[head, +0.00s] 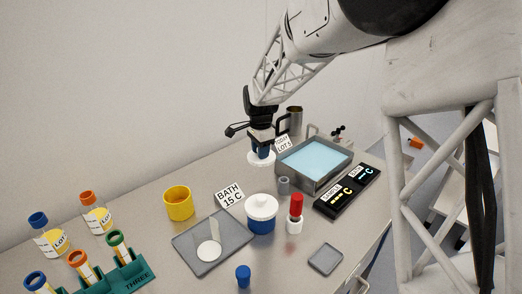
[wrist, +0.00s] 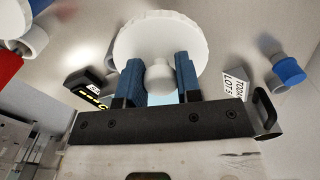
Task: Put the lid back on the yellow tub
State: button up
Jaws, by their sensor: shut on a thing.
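The yellow tub (head: 178,207) stands upright on the table, left of centre in the head view, with its top open. A white round lid (head: 261,159) is at my gripper (head: 262,149), at the back of the table left of the water bath. In the wrist view the lid (wrist: 160,38) shows with its knob (wrist: 159,77) between the two blue fingers of my gripper (wrist: 161,76), which is shut on it. I cannot tell whether the lid touches the table. The gripper is behind and to the right of the tub, apart from it.
A blue tub with its own white lid (head: 261,207) stands mid-table. The water bath (head: 322,178) is at right; a green tube rack (head: 128,277) is front left.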

jog(key=s+a+r+n, duration=0.2)
jog(key=s+a, duration=0.6)
jog(key=a, duration=0.4)
jog(key=s+a+r+n, duration=0.2)
jog(key=s+a+n, duration=0.2)
jog(key=s+a, duration=0.4)
jog(key=a, duration=0.5)
jog(key=shift+r, duration=0.25)
jog(key=shift+f, duration=0.1)
notch_tip(320, 180, down, 6)
jog(key=shift+f, duration=0.3)
dwell(2.4)
jog(key=o, duration=1.5)
jog(key=shift+c, duration=0.2)
